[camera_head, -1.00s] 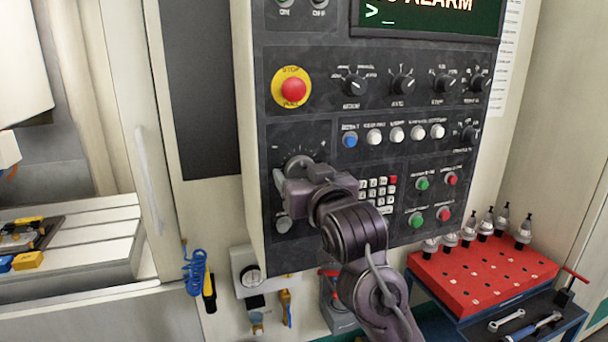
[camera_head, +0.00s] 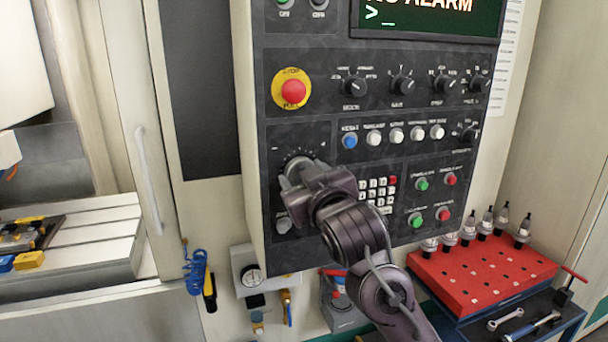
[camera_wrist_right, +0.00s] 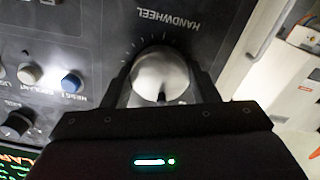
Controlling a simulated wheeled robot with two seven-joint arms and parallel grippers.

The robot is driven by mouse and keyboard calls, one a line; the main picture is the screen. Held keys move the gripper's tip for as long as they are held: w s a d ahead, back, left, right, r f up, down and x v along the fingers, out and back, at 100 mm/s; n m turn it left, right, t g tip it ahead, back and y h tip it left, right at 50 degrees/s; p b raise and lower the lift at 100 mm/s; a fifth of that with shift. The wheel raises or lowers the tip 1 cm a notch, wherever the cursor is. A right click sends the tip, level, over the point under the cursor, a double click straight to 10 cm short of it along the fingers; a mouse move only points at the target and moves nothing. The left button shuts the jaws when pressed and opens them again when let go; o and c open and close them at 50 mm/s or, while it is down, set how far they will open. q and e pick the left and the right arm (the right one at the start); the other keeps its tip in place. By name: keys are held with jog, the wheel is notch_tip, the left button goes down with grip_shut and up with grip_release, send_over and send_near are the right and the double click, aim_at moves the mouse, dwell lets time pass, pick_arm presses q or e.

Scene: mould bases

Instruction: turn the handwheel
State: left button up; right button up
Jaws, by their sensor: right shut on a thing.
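The handwheel (camera_wrist_right: 160,75) is a round metallic grey dial on the dark control panel, with tick marks around it and its label above it in the right wrist view. In the head view the handwheel (camera_head: 297,164) is at the panel's lower left, mostly hidden by my right gripper. My right gripper (camera_head: 296,180) is at the panel, its fingers on either side of the handwheel and shut on it. In the right wrist view the right gripper (camera_wrist_right: 163,95) shows its two dark fingers flanking the dial. My left gripper is not in view.
The control panel (camera_head: 330,110) carries a red stop button (camera_head: 293,91), several knobs and coloured buttons, and a keypad close to my right gripper. A red tool tray (camera_head: 480,278) stands at the lower right. A blue coiled hose (camera_head: 195,271) hangs at the lower left.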

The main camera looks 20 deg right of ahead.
jog(key=n+b, duration=0.4)
jog(key=n, duration=1.5)
jog(key=shift+f+n, duration=0.1)
jog(key=shift+n, duration=0.2)
dwell(0.4)
jog(key=o, duration=1)
jog(key=shift+s, duration=0.1)
jog(key=s+p, duration=0.1)
jog(key=s, duration=0.6)
jog(key=shift+s+d+p, duration=0.15)
jog(key=shift+s+p, duration=0.15)
jog(key=shift+p, duration=0.05)
